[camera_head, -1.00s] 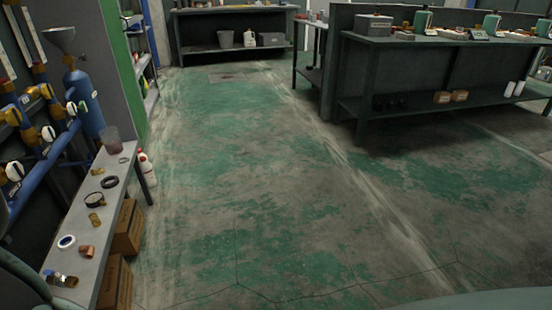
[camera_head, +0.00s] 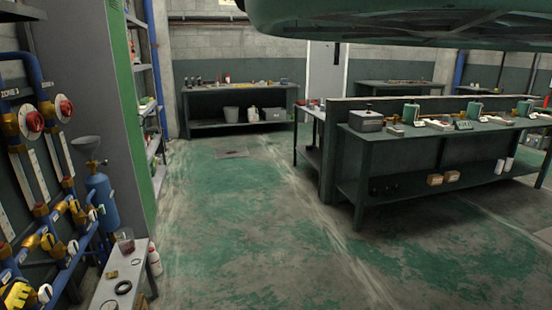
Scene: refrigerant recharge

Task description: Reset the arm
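My gripper is not in view in the head view, so its opening and anything in it are hidden. A large, smooth green shape hangs across the top right of the picture, close to the camera and cut off by the edge. It may be part of my own body, but I cannot tell which part.
A low bench (camera_head: 108,291) with small fittings stands at the lower left, beside a blue cylinder (camera_head: 103,203) and piping with valves. A long dark workbench (camera_head: 400,150) stands at right, another (camera_head: 240,96) at the back. The green-grey floor (camera_head: 235,220) between them is clear.

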